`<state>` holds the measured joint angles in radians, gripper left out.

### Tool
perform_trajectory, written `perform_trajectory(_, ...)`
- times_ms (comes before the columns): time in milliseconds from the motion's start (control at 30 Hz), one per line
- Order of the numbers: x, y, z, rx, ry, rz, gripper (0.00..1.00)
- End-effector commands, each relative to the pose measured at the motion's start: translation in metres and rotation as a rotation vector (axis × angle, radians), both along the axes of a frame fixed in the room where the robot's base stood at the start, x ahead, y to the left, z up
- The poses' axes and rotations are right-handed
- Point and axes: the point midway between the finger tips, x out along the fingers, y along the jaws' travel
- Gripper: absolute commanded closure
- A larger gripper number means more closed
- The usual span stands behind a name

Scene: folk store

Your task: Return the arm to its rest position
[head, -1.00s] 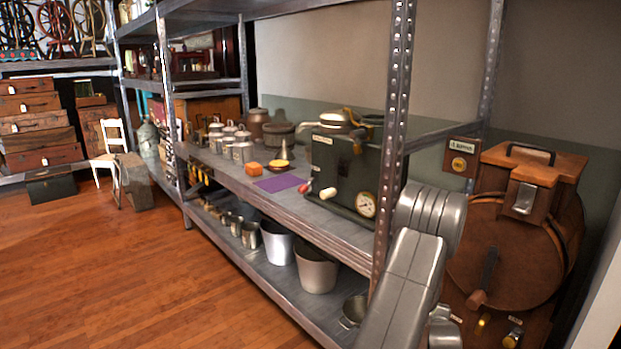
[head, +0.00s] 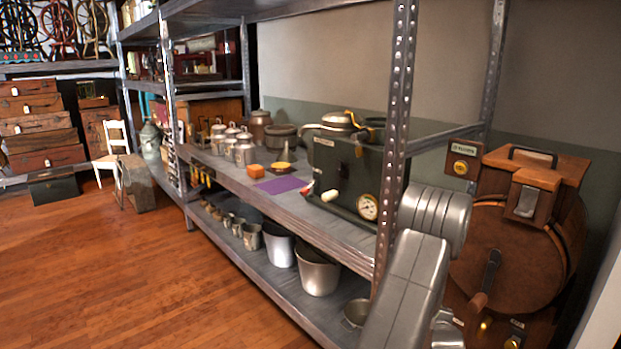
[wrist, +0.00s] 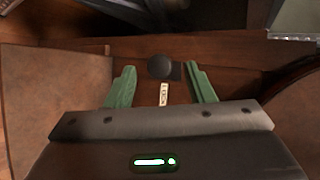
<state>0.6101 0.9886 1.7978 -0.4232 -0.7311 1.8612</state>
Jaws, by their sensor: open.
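My gripper (wrist: 160,82) shows in the wrist view with its two green fingers spread apart and nothing between them. Beyond the fingertips are a dark wooden surface, a round dark knob (wrist: 161,67) and a small white label (wrist: 163,94). I cannot tell whether the fingers touch anything. In the head view my grey arm stands at the lower right, in front of the metal shelf (head: 330,235). The gripper itself is hidden from the head view.
A large brown wooden drum machine (head: 515,255) stands right of my arm. The wooden floor (head: 120,260) at left is clear.

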Motion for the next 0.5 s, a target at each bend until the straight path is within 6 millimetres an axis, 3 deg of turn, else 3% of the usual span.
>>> perform_trajectory(500,-0.089,0.026,0.054,0.000,0.000,-0.001,0.51)
